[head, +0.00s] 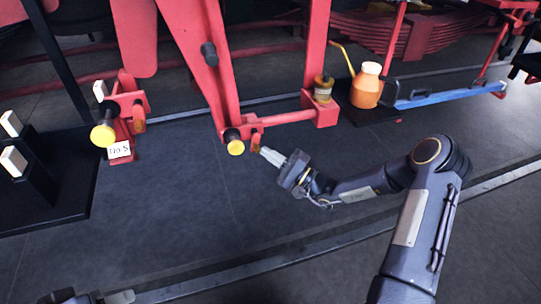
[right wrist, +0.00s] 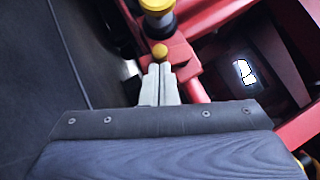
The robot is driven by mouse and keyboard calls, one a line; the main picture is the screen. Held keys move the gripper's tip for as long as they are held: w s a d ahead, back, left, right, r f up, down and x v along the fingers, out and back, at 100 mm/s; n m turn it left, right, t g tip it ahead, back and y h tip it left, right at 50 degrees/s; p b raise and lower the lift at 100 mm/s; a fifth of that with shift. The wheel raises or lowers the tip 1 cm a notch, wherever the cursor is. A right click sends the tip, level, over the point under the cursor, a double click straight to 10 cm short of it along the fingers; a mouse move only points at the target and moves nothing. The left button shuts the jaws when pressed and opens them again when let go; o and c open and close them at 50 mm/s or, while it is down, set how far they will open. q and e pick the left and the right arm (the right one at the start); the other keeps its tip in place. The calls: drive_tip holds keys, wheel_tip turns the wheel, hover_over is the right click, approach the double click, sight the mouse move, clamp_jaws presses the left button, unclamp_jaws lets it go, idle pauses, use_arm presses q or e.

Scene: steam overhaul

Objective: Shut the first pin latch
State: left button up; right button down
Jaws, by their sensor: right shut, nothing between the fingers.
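A yellow-capped pin (head: 235,147) sits at the foot of the slanted red lever. Beside it is a small latch tab (head: 256,141) on the red rod. My right gripper (head: 263,152) is shut and empty, its tips close to that tab. I cannot tell whether the fingers touch the knob. A similar yellow-capped pin (head: 103,135) stands left, above a "No 5" tag (head: 119,150). Part of what seems my left gripper (head: 75,298) shows at the bottom left edge.
An orange oil can (head: 366,88) stands at the back right, near a blue bar (head: 450,96). A brass-coloured cup (head: 323,90) sits on the red post. A black stand with white blocks (head: 14,160) is at the left. The dark floor in front is clear except for a rail (head: 300,243).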

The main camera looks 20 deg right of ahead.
use_arm(q)
drive_tip(key=shift+f, duration=0.25)
use_arm(e)
drive_tip(key=shift+a+f, duration=0.1)
drive_tip(key=shift+a, duration=0.05)
use_arm(q)
drive_tip(key=shift+a+r+p, duration=0.3)
drive_tip(key=shift+a+r, duration=0.1)
drive_tip(key=shift+r, duration=0.05)
use_arm(e)
drive_tip(key=a+m+t+h, duration=0.3)
drive_tip(key=m+t+h, duration=0.2)
drive_tip(key=m+h, duration=0.6)
drive_tip(key=a+r+m+t+h, duration=0.1)
drive_tip(key=a+m+t+h, duration=0.2)
drive_tip(key=m+h, duration=0.8)
drive_tip(key=shift+a+m+t, duration=0.2)
drive_tip(key=shift+m+t, duration=0.8)
drive_tip(key=shift+m, duration=3.8)
drive_tip(key=shift+s+r+h, duration=0.1)
drive_tip(key=shift+h, duration=0.2)
